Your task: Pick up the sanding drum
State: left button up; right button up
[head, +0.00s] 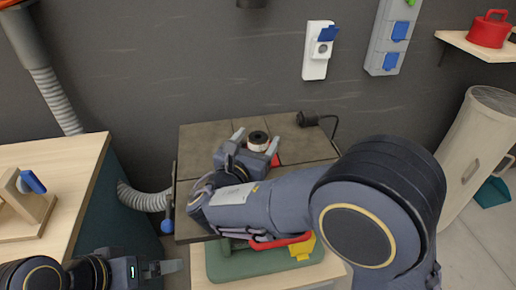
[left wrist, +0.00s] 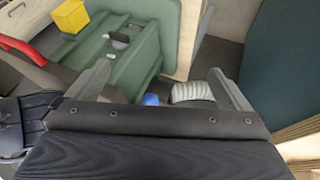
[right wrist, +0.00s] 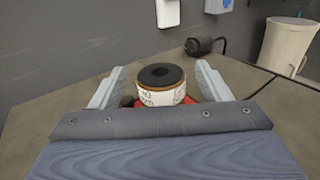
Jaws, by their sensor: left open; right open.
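The sanding drum (head: 258,141) is a short cylinder with a black top and a pale, lettered band. It stands upright near the back of the dark tabletop. In the right wrist view the drum (right wrist: 161,86) sits between the two fingers of my right gripper (right wrist: 160,88). That gripper is open, and gaps show on both sides of the drum. In the head view my right gripper (head: 255,142) reaches over the table from the right. My left gripper (left wrist: 160,85) is open and empty, low at the left of the green machine (left wrist: 125,55).
A black plug (head: 307,118) with a cable lies right of the drum. A red piece shows beside the drum, partly hidden. A wooden workbench (head: 65,155) stands left. Wall sockets (head: 318,65) hang behind.

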aim_at(261, 132)
jog(key=shift+x, duration=1.55)
jog(key=c, duration=1.1)
jog(key=shift+c, duration=0.2)
jog(key=shift+r, duration=0.15)
